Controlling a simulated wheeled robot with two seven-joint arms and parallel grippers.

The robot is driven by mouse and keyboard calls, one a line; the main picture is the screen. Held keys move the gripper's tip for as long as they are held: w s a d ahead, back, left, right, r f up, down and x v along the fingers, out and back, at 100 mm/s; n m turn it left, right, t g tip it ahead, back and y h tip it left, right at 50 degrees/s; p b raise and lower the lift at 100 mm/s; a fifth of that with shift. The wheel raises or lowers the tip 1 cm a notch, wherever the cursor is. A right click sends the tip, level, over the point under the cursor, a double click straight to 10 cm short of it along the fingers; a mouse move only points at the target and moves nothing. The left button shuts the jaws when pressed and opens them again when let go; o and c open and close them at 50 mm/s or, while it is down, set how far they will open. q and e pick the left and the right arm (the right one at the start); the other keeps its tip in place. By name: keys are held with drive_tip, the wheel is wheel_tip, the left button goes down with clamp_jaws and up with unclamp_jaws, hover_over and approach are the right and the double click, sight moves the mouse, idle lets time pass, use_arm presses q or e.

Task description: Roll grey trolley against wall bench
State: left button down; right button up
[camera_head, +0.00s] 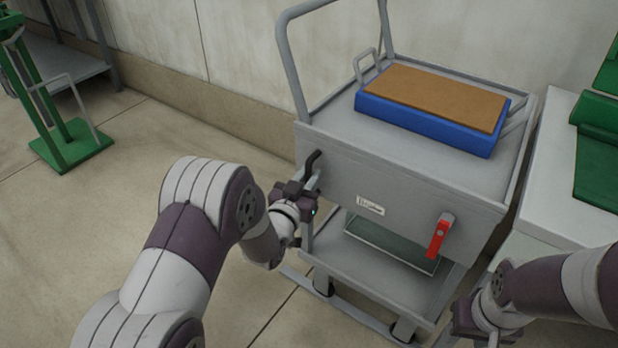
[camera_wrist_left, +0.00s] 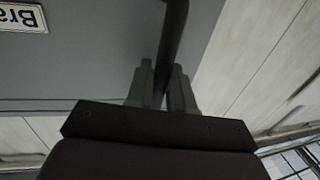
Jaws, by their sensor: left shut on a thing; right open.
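The grey trolley (camera_head: 400,184) stands in the middle of the head view, with a raised tubular push frame at its back left. My left gripper (camera_head: 311,180) is shut on the black handle (camera_head: 314,157) at the left end of the trolley's front panel. In the left wrist view the fingers (camera_wrist_left: 163,85) close around the dark bar of this handle (camera_wrist_left: 175,35). My right gripper (camera_head: 483,322) is at the lower right, near the trolley's lower right corner, and is open. The wall bench (camera_head: 551,121) is probably the pale surface close to the trolley's right side.
A blue box (camera_head: 424,125) with a brown top lies on the trolley. A red lever (camera_head: 437,238) sits on the front panel. The wall (camera_head: 250,60) runs behind. A green stand (camera_head: 70,143) is at the far left; the floor (camera_head: 120,200) between is clear.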

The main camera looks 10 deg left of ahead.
use_arm(q)
drive_tip(key=shift+s+d+f, duration=0.1)
drive_tip(key=shift+d+f, duration=0.05)
drive_tip(key=shift+f, duration=0.05)
drive_tip(key=c, duration=1.2)
unclamp_jaws()
drive_tip(key=shift+d, duration=0.15)
drive_tip(key=shift+r, duration=0.15)
drive_tip(key=s+p, duration=0.1)
drive_tip(key=s, duration=0.3)
drive_tip(key=s+a+p, duration=0.1)
drive_tip(key=s, duration=0.3)
drive_tip(key=s+a+p, duration=0.1)
drive_tip(key=s, duration=0.3)
drive_tip(key=shift+s, duration=0.25)
